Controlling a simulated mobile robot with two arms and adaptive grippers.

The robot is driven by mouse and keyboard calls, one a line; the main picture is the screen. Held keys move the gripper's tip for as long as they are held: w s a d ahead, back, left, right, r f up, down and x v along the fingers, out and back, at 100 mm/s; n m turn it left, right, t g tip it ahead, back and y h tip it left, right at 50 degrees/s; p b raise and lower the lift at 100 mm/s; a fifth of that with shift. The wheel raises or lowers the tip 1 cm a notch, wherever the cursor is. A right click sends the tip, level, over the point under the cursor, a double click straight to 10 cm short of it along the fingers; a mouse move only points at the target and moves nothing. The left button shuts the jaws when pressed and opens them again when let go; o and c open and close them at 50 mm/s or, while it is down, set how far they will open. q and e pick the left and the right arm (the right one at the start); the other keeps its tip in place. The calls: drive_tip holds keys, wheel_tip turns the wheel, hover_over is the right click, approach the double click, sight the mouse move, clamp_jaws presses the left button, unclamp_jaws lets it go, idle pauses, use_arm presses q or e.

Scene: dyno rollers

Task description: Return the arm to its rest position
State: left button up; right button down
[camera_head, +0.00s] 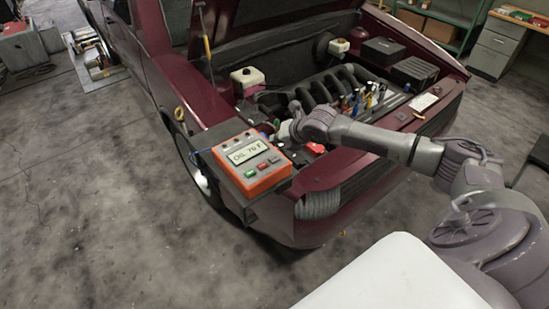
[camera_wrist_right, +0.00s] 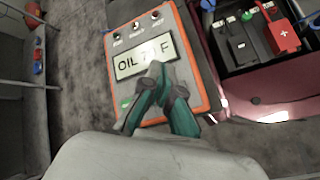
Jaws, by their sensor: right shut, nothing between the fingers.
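My right arm comes in from the right over the front of the dark red car (camera_head: 330,180). Its gripper (camera_head: 277,134) is just behind the orange tester box (camera_head: 262,185) in the head view. In the wrist view the right gripper (camera_wrist_right: 157,72) has its fingers together with nothing between them, in front of the box's display (camera_wrist_right: 143,56). The display reads OIL and a 70 F value in the head view. I cannot tell if the fingers touch the box. My left gripper is not in view.
The open engine bay holds an engine (camera_head: 318,92), several upright tools (camera_head: 367,97) and a black box (camera_head: 414,72). A battery with a red cover (camera_wrist_right: 282,37) is close by. The raised hood (camera_head: 255,20) is above. Bare floor (camera_head: 90,210) lies to the left.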

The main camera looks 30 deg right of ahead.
idle(0.3)
drive_tip(key=s+a+f+m+g+y, duration=0.1)
drive_tip(key=s+a+f+m, duration=0.35)
drive_tip(key=s+a, duration=0.5)
drive_tip(key=s+a+f+m+g+y, duration=0.15)
drive_tip(key=s+a+f+m, duration=0.4)
drive_tip(key=a, duration=0.65)
drive_tip(key=s+d+r+m+g+h, duration=0.1)
drive_tip(key=s+d+r+m+h, duration=0.1)
drive_tip(key=s+m, duration=0.65)
drive_tip(key=s+d+r+m+g+h, duration=0.1)
drive_tip(key=s+d+m+g+h, duration=0.1)
drive_tip(key=s+m, duration=0.7)
drive_tip(key=s+f+g+b, duration=0.1)
drive_tip(key=s+f+b, duration=0.15)
drive_tip(key=f, duration=1.35)
drive_tip(key=s+f+b, duration=0.1)
drive_tip(key=f+b, duration=0.2)
drive_tip(key=f, duration=1.3)
drive_tip(key=s+d+f+g+b, duration=0.1)
drive_tip(key=s+d+f+b, duration=0.2)
drive_tip(key=s+f, duration=1.3)
wheel_tip(320, 180, down, 3)
drive_tip(key=shift+s+f+n, duration=0.1)
drive_tip(key=shift+s+n, duration=0.05)
drive_tip(key=shift+n, duration=0.3)
